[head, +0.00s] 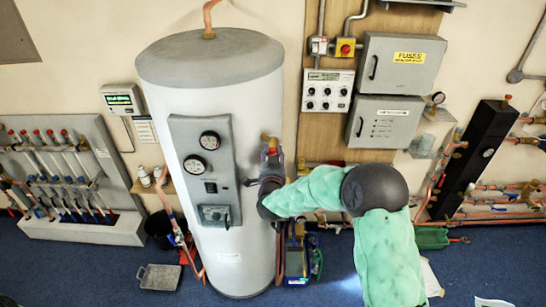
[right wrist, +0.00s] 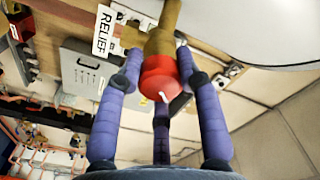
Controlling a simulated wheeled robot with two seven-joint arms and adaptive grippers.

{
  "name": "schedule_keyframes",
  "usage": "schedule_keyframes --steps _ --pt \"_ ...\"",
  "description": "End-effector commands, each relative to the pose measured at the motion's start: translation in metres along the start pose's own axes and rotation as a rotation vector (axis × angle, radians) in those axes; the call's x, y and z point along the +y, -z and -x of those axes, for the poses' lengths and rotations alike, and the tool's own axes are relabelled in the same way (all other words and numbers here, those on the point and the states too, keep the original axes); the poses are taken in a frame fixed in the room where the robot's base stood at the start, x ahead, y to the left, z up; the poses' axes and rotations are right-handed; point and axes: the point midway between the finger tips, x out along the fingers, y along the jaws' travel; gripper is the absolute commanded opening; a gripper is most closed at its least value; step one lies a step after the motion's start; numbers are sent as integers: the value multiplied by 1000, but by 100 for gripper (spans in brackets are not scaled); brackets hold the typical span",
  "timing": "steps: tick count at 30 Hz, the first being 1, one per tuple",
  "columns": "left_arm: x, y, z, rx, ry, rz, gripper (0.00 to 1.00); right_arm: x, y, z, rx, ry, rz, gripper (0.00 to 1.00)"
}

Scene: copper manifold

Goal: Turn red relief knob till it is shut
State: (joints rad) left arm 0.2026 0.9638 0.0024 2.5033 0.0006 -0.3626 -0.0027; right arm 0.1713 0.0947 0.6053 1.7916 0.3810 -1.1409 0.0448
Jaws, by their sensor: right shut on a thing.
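The red relief knob (right wrist: 160,77) sits on the end of a brass valve body (right wrist: 160,40) in the right wrist view, with a small white mark on its face. A white label reading RELIEF (right wrist: 105,32) is beside it. My right gripper (right wrist: 156,72) has its purple fingers around the knob and is shut on it. In the head view my right gripper (head: 271,160) is at the right side of the tall white cylinder (head: 240,120), just below the brass fitting (head: 268,138); the knob is hidden there by the fingers. My left gripper is not in view.
A grey panel with two gauges (head: 203,165) is on the cylinder's front. Grey electrical boxes (head: 400,63) and a control unit (head: 327,91) hang on the wooden board to the right. A pipe manifold (head: 65,175) stands at the left.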

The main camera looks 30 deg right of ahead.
Motion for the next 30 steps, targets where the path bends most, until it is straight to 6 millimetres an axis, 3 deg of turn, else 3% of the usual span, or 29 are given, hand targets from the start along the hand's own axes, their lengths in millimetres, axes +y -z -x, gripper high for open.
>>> schedule_keyframes --steps 18,30 --pt "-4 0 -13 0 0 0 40 0 1 0 2 -1 563 3" --pt "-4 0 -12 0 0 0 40 -1 1 0 2 -1 780 3"
